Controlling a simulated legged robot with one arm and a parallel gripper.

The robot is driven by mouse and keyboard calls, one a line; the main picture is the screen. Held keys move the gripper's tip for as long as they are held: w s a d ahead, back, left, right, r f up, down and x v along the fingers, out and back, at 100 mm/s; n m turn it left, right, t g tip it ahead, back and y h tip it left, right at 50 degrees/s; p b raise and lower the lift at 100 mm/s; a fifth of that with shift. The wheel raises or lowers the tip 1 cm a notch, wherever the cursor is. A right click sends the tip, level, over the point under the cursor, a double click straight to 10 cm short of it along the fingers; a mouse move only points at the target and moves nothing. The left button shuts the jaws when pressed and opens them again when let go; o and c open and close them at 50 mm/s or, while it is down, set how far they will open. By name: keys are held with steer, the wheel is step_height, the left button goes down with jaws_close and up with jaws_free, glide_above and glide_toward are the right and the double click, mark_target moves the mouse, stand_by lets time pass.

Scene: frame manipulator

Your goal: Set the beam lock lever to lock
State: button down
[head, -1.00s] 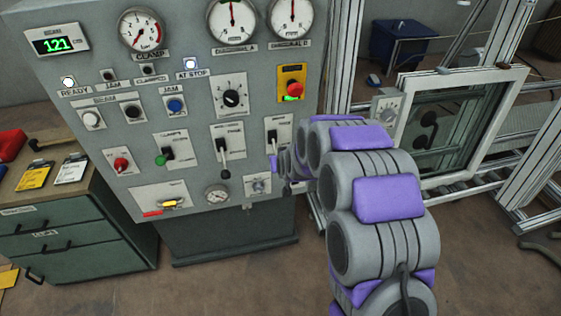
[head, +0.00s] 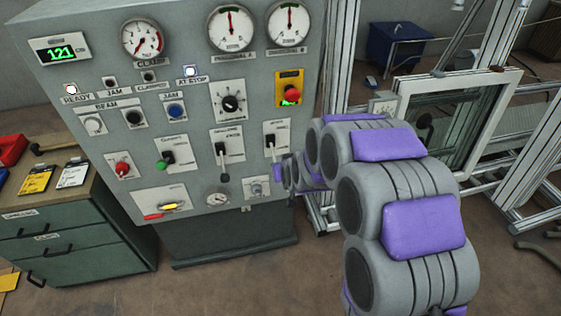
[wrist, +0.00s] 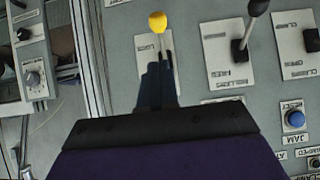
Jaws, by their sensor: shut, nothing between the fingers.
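The rightmost lever plate (head: 277,127) on the grey panel carries a lever (head: 272,147) pointing down; its lower end is partly hidden by my arm in the head view. In the wrist view, which shows the panel upside down, this lever appears as a thin shaft with a yellow knob (wrist: 157,22) on a pale plate (wrist: 146,50). The plate's lettering is mostly covered. My gripper (wrist: 157,84) is shut and empty, dark in front of the lever's base and plate. Whether it touches the lever cannot be told.
A black-knobbed lever (head: 223,160) stands just left on the panel. A red stop button (head: 291,93) sits above, and a small dial plate (head: 257,188) below. A metal-framed window (head: 455,120) stands right of the panel. A green drawer cabinet (head: 60,235) is at the left.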

steer(key=s, duration=0.1)
steer(key=s+d+r, duration=0.1)
steer(key=s, duration=0.2)
steer(key=shift+s+d+r+p, duration=0.15)
steer(key=shift+s+r+p, duration=0.15)
steer(key=shift+s+r, duration=0.1)
steer(key=s+d+r+m+g+h, duration=0.1)
steer(key=s+d+r+g, duration=0.2)
steer(key=s, duration=1)
steer(key=s+d+r+m+g+h, duration=0.1)
steer(key=s+d+r+g, duration=0.3)
steer(key=s, duration=1)
steer(key=s+d+r+m+g, duration=0.1)
steer(key=s+d+r+g, duration=0.2)
steer(key=s+d, duration=0.4)
steer(key=s+g, duration=0.1)
steer(key=s, duration=0.5)
steer(key=shift+s+r+h, duration=0.15)
steer(key=shift+r+h, duration=0.2)
steer(key=shift+h, duration=0.05)
steer(key=shift+a, duration=0.1)
